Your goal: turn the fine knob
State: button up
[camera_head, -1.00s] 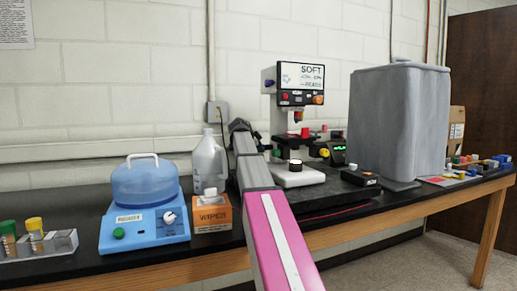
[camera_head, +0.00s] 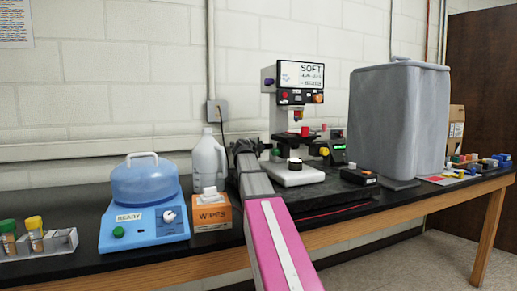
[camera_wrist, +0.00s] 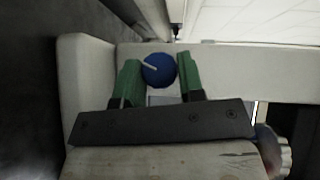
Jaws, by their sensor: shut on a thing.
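A round blue knob (camera_wrist: 158,70) with a white pointer line sits on the side of a pale housing (camera_wrist: 85,80) in the wrist view. The line slants, up-left to down-right. My gripper (camera_wrist: 159,74) has one green finger on either side of the knob and is shut on it. In the head view, my gripper (camera_head: 270,152) is at the left side of the white tester (camera_head: 309,120), low by its base. The blue knob cannot be made out there. The tester's screen (camera_head: 301,74) reads SOFT; its smaller lines are not clear.
A red knob with a silvery rim (camera_wrist: 280,148) is at the lower right of the wrist view. A grey covered bulk (camera_head: 399,125) stands to the right.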

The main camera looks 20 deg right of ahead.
jog(key=shift+m+t, duration=0.3)
jog(key=shift+m, duration=0.1)
dwell(0.3)
jog(key=o, duration=0.9)
jog(key=o, duration=0.4)
jog(key=shift+h, duration=0.3)
notch_tip(320, 180, up, 4)
jog(key=shift+w+r, duration=0.1)
jog(key=shift+r, duration=0.1)
jog(key=s+a+r, duration=0.1)
jog(key=a+r, duration=0.1)
jog(key=a, duration=0.1)
jog(key=s+a+r, duration=0.1)
jog(key=a+r, duration=0.1)
jog(key=a, duration=0.2)
jog(key=s+a+r, duration=0.1)
jog(key=a+r, duration=0.1)
jog(key=a, duration=0.2)
jog(key=shift+s+a+r, duration=0.2)
jog(key=shift+r, duration=0.1)
jog(key=c, duration=0.4)
